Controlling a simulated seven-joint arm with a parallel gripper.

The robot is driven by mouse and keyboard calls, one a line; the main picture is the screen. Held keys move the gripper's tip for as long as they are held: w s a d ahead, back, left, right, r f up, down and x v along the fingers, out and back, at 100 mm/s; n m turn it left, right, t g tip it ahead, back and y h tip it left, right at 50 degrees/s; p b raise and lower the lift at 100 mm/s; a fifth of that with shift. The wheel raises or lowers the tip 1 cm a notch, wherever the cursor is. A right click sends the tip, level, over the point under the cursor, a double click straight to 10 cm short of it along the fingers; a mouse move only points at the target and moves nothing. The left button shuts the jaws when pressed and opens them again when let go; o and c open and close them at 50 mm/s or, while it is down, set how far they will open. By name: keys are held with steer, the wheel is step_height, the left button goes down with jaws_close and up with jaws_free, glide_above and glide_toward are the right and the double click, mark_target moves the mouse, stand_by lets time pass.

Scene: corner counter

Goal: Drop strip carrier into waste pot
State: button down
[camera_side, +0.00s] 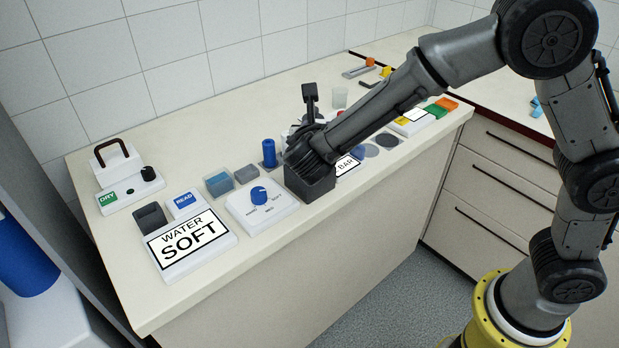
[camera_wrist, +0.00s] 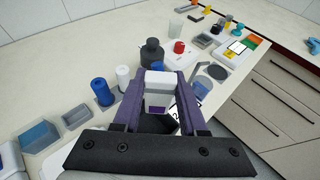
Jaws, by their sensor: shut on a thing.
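My gripper (camera_wrist: 158,84) has purple fingers and is shut on a white block with a purple patch, which I take to be the strip carrier (camera_wrist: 157,79). In the side view my gripper (camera_side: 306,160) is low over the dark grey square waste pot (camera_side: 311,187), at the counter's front edge. My gripper hides the carrier in that view. A dark area (camera_wrist: 152,124) shows beneath the carrier in the wrist view, probably the pot. I cannot tell how far the carrier is inside the rim.
Left of the pot stand a dial box (camera_side: 262,206), a blue cylinder (camera_side: 269,153), grey trays (camera_side: 219,182) and a "WATER SOFT" sign (camera_side: 188,245). A dark bottle (camera_wrist: 152,53) and a red-capped item (camera_wrist: 179,47) stand beyond the gripper. A "BAR" sign (camera_side: 346,166) lies close right.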

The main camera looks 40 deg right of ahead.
steer(key=shift+f, duration=2.9)
steer(key=shift+c, duration=1.9)
jaws_free()
steer(key=v, duration=1.3)
steer(key=shift+s+a+r, duration=0.2)
steer(key=shift+s+a, duration=0.05)
steer(key=shift+d, duration=0.1)
